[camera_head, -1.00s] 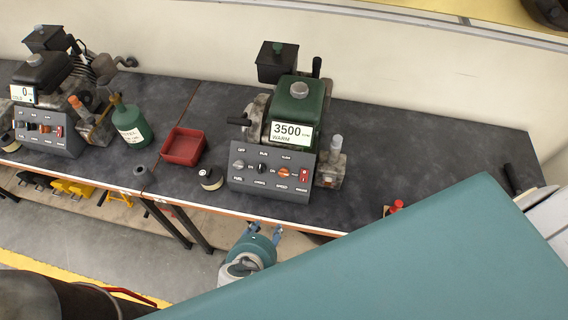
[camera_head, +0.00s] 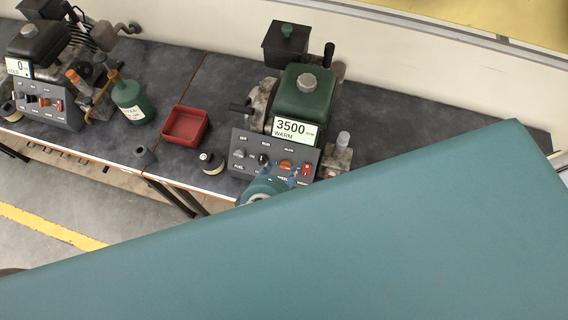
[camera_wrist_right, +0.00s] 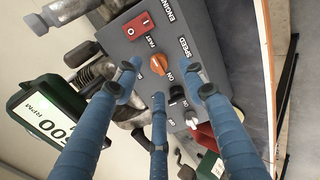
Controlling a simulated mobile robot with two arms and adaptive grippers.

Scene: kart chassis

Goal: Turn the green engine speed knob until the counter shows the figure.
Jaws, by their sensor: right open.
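The green engine (camera_head: 305,95) stands on the dark bench, its white counter (camera_head: 294,130) reading 3500 and WARM. On the grey control panel (camera_head: 240,165) below it is the orange speed knob (camera_head: 286,165), also seen in the wrist view (camera_wrist_right: 158,64) beside the SPEED label. My right gripper (camera_head: 280,178) is at the panel's front, in front of the knob. In the right wrist view its blue fingers (camera_wrist_right: 165,78) are spread open, with the knob between the tips in the picture. Whether they touch it cannot be told. My left gripper is out of view.
A red switch (camera_wrist_right: 135,25) sits beside the knob; a dark knob and a light knob are on its other side. A red tray (camera_head: 185,124), a green bottle (camera_head: 129,103) and a second engine (camera_head: 40,45) stand to the left. My teal body part hides the lower right.

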